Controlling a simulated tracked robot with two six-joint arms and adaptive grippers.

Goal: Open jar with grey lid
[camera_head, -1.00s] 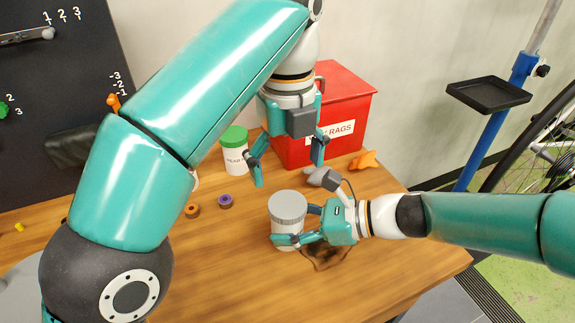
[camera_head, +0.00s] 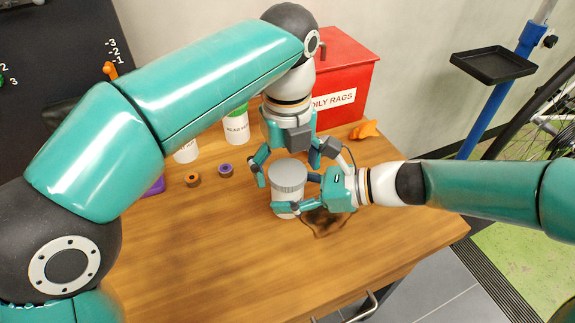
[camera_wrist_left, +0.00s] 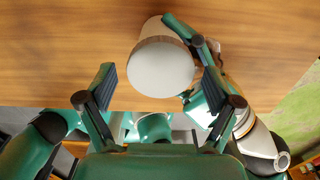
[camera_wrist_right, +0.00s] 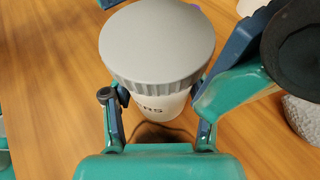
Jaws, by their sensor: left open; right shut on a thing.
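The jar (camera_head: 288,200) is white with a ribbed grey lid (camera_head: 287,174) and stands upright on the wooden table. My right gripper (camera_head: 300,207) is shut on the jar's body from the right, below the lid; the right wrist view shows its fingers on both sides of the white body (camera_wrist_right: 158,104). My left gripper (camera_head: 290,165) is open just above and behind the lid, pointing down. In the left wrist view the grey lid (camera_wrist_left: 161,68) lies between and beyond its spread fingers. Part of the jar's label is hidden.
A red oily rags bin (camera_head: 345,75) stands behind the grippers. A green-lidded jar (camera_head: 236,128) and another white jar (camera_head: 186,152) stand at the back left. Small orange (camera_head: 193,180) and purple (camera_head: 226,170) rings lie left of the jar. The front table is clear.

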